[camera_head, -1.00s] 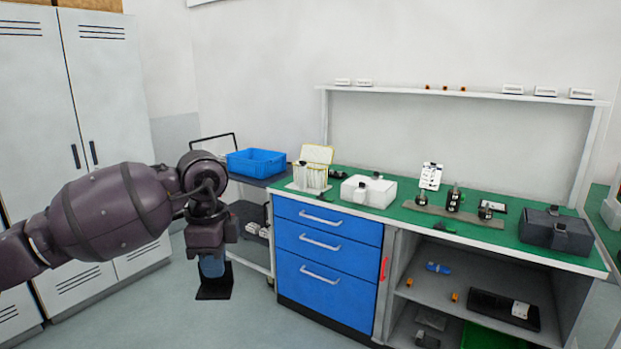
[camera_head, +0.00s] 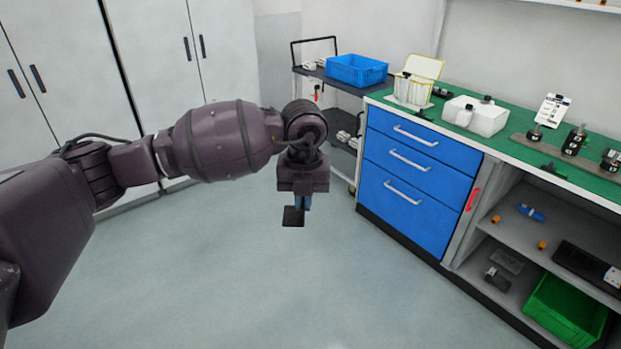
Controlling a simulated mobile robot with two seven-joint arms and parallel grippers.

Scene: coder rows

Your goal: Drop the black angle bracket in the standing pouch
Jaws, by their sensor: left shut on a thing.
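My left gripper (camera_head: 301,203) points down and is shut on the black angle bracket (camera_head: 293,216). The bracket's flat dark plate shows below the fingers, held above the open floor in front of the drawer unit; its upper part is hidden by the gripper. What looks like the standing pouch (camera_head: 412,91), whitish with a yellow-edged raised flap, stands upright on the left end of the green bench top, behind and to the right of the gripper, well apart from it. My right gripper is out of view.
A blue crate (camera_head: 357,70) sits on a dark trolley left of the bench. Blue drawers (camera_head: 410,178) and shelves with a green bin (camera_head: 565,312) are below. The floor (camera_head: 250,290) is clear.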

